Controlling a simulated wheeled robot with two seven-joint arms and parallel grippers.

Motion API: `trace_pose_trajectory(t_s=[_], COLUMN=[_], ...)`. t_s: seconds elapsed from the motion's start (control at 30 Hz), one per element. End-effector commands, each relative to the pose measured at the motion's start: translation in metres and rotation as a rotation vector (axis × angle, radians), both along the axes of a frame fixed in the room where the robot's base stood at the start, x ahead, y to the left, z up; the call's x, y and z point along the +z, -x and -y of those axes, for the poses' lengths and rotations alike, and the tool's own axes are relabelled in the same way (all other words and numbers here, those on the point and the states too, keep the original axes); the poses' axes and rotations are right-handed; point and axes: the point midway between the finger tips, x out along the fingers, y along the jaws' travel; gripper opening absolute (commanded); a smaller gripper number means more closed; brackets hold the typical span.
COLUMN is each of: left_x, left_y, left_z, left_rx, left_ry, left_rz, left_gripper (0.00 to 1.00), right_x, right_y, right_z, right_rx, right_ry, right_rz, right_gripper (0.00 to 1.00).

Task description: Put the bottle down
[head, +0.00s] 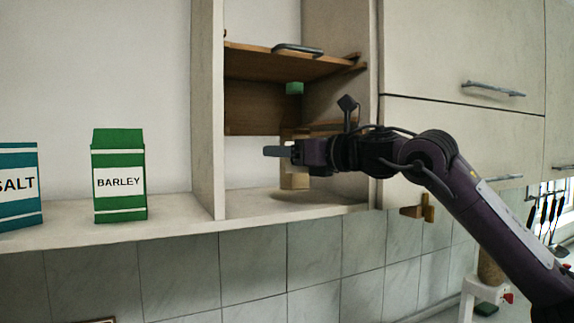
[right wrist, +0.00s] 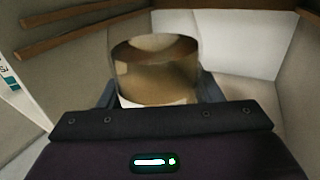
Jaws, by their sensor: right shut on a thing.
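The bottle (head: 294,181) is upright inside the open cabinet compartment, with a green cap (head: 294,88) and a pale tan body. My right gripper (head: 279,151) is shut on its body and hides its middle part. In the right wrist view the bottle (right wrist: 155,75) shows as a glossy brownish cylinder between my fingers. Its base is close above the cabinet floor (head: 245,203), where a shadow lies. I cannot tell whether it touches. My left gripper is not in view.
A wooden shelf (head: 280,64) with a grey handle-like item (head: 297,49) is above the bottle. A cabinet wall (head: 208,110) separates it from a green barley box (head: 119,180) and a blue salt box (head: 18,187). Closed cupboard doors (head: 455,60) are to the right.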

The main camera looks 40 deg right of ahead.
Motion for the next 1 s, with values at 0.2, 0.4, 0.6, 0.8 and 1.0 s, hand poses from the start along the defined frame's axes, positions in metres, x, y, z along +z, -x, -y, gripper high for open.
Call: trace_pose_trajectory(t_s=[0.2, 0.4, 0.6, 0.8, 1.0], left_x=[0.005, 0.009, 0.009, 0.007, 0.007], left_y=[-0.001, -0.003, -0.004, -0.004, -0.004], left_z=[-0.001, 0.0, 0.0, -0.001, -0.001], left_rx=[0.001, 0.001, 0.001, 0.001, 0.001], left_ry=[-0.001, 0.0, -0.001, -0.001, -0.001], left_rz=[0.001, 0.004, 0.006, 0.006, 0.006], left_gripper=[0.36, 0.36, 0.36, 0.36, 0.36], right_x=[-0.019, -0.026, -0.027, -0.031, -0.03], right_y=[0.0, -0.003, -0.003, -0.004, -0.004], right_z=[0.0, 0.001, 0.001, 0.001, 0.001], right_rx=[0.003, 0.0, 0.0, 0.001, 0.001], right_ry=[-0.005, -0.001, 0.0, -0.001, -0.001], right_rz=[0.007, 0.005, 0.005, -0.002, -0.001], right_gripper=[0.13, 0.13, 0.13, 0.72, 0.81])
